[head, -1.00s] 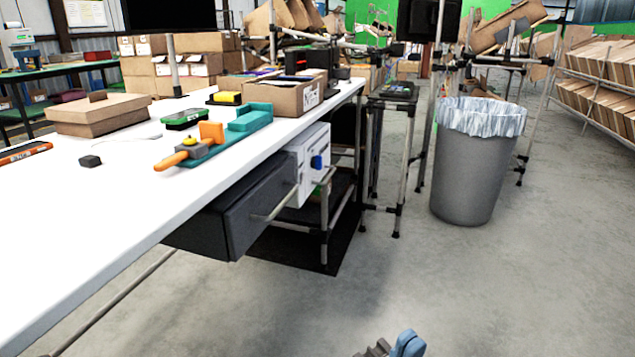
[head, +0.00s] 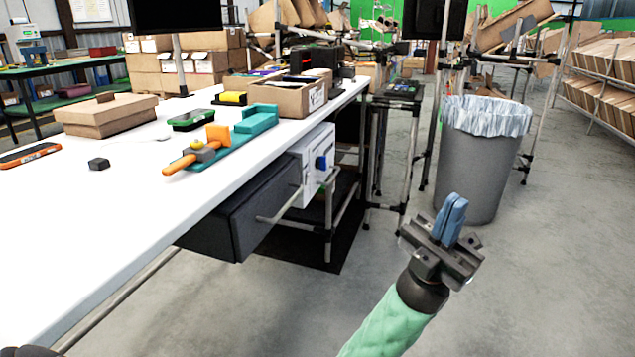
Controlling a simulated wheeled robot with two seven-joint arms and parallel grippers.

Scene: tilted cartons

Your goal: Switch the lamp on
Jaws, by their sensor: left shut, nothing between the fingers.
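A white switch box (head: 312,172) is fixed under the right edge of the white table. A blue switch part (head: 321,163) sits on its face; I cannot tell its position. No lamp can be made out clearly. My left gripper (head: 453,214) is raised over the floor, right of and lower in the picture than the box, and well apart from it. Its blue fingers are shut together, pointing up, with nothing between them. My right gripper is not in view.
A dark drawer (head: 240,215) with a bar handle hangs under the white table (head: 110,225), beside the box. An orange-handled teal fixture (head: 222,150) and an open carton (head: 285,98) are on top. A grey bin (head: 475,165) stands behind my gripper. The floor between is clear.

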